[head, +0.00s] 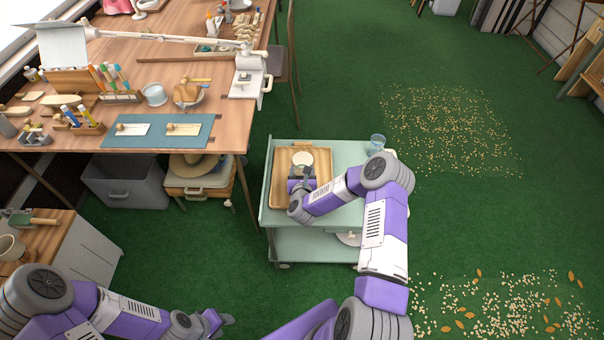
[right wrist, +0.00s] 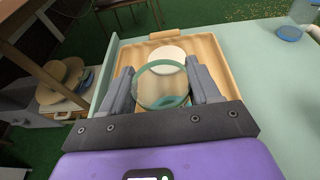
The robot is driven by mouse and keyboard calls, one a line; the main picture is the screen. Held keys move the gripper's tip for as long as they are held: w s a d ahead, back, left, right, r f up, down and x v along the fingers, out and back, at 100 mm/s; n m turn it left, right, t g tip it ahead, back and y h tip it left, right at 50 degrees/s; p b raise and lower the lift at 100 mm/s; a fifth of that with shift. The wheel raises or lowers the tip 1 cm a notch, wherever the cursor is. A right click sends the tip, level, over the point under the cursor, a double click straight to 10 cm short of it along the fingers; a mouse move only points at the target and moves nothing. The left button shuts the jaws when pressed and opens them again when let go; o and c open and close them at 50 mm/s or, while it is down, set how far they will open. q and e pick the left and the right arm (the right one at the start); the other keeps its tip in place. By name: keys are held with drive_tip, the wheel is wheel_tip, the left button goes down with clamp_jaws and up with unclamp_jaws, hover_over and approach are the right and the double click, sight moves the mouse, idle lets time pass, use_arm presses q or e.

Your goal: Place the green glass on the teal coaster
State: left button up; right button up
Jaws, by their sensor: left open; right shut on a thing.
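The green glass (right wrist: 160,86), clear with a green rim, is between the fingers of my right gripper (right wrist: 164,88), which is shut on it. In the head view my right gripper (head: 301,180) is over the wooden tray (head: 284,190) on the cart, and it mostly hides the glass. A teal patch shows through the glass low down; I cannot tell whether it is the glass's base or the teal coaster beneath. I cannot tell whether the glass touches the tray. My left gripper (head: 218,322) is open and empty over the floor at the bottom.
A pale round disc (right wrist: 167,53) lies on the tray just beyond the glass. A blue-tinted glass (head: 377,142) stands at the far right of the green cart (head: 342,153). The cluttered wooden workbench (head: 226,135) is to the left. Green floor around the cart is open, with scattered chips at right.

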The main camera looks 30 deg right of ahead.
drive_tip(key=shift+f, duration=0.15)
drive_tip(key=o, duration=1.4)
drive_tip(key=shift+o, duration=0.2)
